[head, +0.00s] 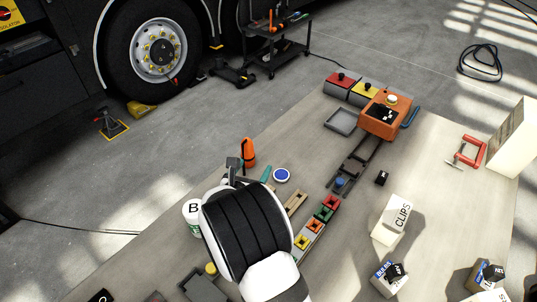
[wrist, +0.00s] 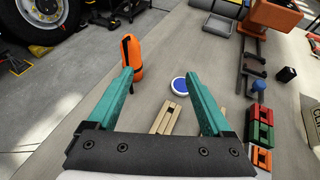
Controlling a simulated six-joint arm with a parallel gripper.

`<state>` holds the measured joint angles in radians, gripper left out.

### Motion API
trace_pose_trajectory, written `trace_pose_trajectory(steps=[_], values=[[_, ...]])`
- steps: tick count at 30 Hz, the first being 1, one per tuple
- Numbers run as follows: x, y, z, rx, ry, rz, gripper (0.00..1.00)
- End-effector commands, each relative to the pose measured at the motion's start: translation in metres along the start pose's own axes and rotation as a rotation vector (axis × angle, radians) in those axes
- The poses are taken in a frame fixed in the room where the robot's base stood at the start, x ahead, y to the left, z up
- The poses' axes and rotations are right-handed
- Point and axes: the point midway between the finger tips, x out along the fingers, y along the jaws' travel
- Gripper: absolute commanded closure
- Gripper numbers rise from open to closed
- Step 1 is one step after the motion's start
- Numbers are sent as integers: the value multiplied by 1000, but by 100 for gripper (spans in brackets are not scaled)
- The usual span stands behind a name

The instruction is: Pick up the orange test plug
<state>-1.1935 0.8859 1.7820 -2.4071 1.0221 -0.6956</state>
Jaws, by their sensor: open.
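My gripper (wrist: 158,75) shows in the wrist view as two teal fingers set wide apart, with nothing held between them. An orange block (head: 314,226) sits in a row of coloured blocks in the head view. The same orange block shows at the lower right of the wrist view (wrist: 261,158), right of the right finger. I cannot tell for certain which one is the test plug.
Green (head: 325,213), red (head: 331,202) and yellow (head: 302,241) blocks share the row. A blue-topped disc (head: 281,175) and wooden strips (wrist: 166,118) lie nearby. A bottle marked B (head: 193,217) stands left of my wrist.

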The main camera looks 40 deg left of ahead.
Motion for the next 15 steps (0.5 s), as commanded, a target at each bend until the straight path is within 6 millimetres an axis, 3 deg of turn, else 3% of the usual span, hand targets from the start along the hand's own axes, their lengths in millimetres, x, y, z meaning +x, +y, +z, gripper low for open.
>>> trace_pose_trajectory(steps=[1, 2, 5, 12, 15], values=[[-10, 24, -5, -28, 0, 59, 16], [-15, 36, -7, -42, 0, 87, 16], [-12, 51, -11, -60, 0, 124, 16], [56, 57, -11, -60, -1, 121, 16], [75, 59, -11, -60, -1, 121, 16]])
